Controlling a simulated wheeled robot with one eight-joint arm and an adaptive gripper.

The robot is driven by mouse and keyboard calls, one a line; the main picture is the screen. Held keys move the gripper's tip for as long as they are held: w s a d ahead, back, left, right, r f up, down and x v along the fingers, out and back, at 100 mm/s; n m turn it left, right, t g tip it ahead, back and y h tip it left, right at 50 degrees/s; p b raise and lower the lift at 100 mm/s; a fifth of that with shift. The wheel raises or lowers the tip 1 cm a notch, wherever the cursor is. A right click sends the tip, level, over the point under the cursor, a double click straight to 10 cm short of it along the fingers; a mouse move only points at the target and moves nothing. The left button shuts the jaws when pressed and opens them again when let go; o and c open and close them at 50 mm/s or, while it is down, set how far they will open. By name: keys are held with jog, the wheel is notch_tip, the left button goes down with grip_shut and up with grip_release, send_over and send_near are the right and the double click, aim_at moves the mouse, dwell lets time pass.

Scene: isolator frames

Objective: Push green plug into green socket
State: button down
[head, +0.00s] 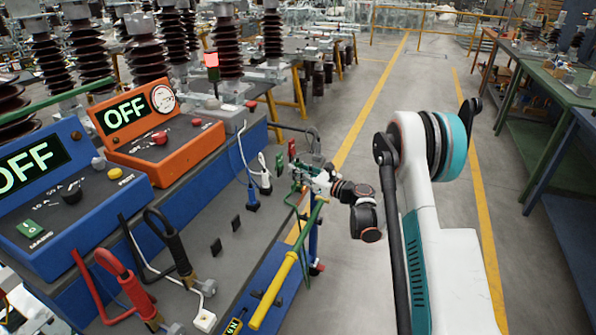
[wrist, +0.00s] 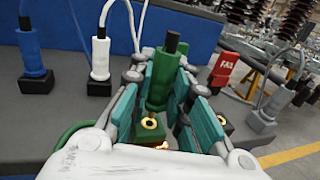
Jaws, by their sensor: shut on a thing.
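My gripper (wrist: 164,88) has its teal-padded fingers on both sides of a green plug (wrist: 160,78) with a dark top, and is shut on it. The plug stands nearly upright in the wrist view. A green block with a brass ring (wrist: 150,123) shows just below it, and a green cable (wrist: 78,132) curves at the left. I cannot tell whether the plug is in a socket; its lower end is partly hidden. In the head view my gripper (head: 314,178) is at the right edge of the grey bench, with the green piece (head: 292,150) beside it.
On the bench stand an orange box (head: 165,140) and a blue box (head: 60,190), both reading OFF. A yellow pole (head: 273,290) lies along the bench edge.

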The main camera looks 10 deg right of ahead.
jog(key=shift+f, duration=1.25)
jog(key=c, duration=1.4)
grip_release()
jog(key=shift+c, duration=0.2)
jog(key=v, duration=1.2)
